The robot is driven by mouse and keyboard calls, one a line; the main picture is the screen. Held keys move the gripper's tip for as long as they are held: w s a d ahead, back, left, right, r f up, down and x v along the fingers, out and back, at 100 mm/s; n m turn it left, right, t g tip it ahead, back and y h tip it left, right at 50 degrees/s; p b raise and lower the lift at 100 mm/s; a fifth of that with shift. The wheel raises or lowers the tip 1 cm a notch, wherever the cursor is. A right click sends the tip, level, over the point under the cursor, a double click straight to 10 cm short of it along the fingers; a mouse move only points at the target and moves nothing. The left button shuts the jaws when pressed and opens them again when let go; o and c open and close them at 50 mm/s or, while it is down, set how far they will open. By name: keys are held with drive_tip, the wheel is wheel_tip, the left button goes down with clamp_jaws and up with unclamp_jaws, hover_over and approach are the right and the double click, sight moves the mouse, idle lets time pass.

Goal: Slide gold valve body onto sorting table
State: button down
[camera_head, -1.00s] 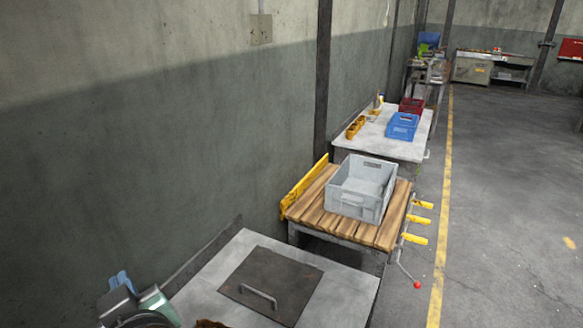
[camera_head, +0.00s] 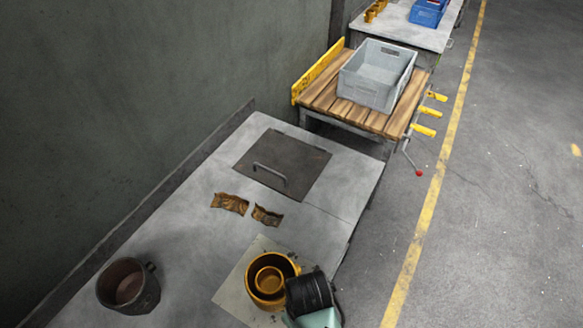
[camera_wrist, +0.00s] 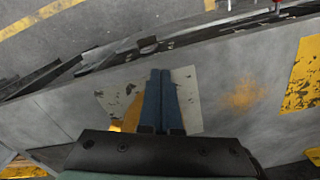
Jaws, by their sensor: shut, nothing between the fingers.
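The gold valve body (camera_head: 268,280), a round hollow part with a smaller ring inside, stands upright on a pale worn plate (camera_head: 232,295) on the near grey table (camera_head: 200,245). My gripper is beside it on the right in the head view, where its dark wrist housing covers the fingertips. In the wrist view my gripper (camera_wrist: 160,72) is shut and empty, its two blue-grey fingers together above the pale plate (camera_wrist: 186,92). A sliver of gold (camera_wrist: 130,122) shows left of the fingers; the rest is hidden. I cannot tell which table is the sorting table.
A dark pot (camera_head: 128,286) stands at the near left. Two crumpled brown pieces (camera_head: 230,203) and a dark handled plate (camera_head: 300,165) lie farther back. Beyond are a slatted wooden table (camera_head: 318,93) with a grey crate (camera_head: 385,98), and another grey table (camera_head: 400,32).

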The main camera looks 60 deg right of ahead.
sight(282, 297)
drive_tip(key=f, duration=0.3)
drive_tip(key=shift+w, duration=0.25)
drive_tip(key=shift+w+d+r+p, duration=0.1)
drive_tip(key=shift+w+d+p, duration=0.2)
drive_tip(key=shift+w, duration=0.25)
drive_tip(key=shift+w+d+r+p, duration=0.15)
drive_tip(key=shift+w+p, duration=0.1)
drive_tip(key=shift+w, duration=0.3)
drive_tip(key=shift+w+d+f, duration=0.15)
drive_tip(key=shift+w, duration=0.45)
drive_tip(key=shift+w, duration=0.1)
drive_tip(key=shift+w+d, duration=0.25)
drive_tip(key=shift+w, duration=0.55)
drive_tip(key=shift+w+d, duration=0.25)
drive_tip(key=shift+w, duration=0.55)
drive_tip(key=shift+s, duration=0.15)
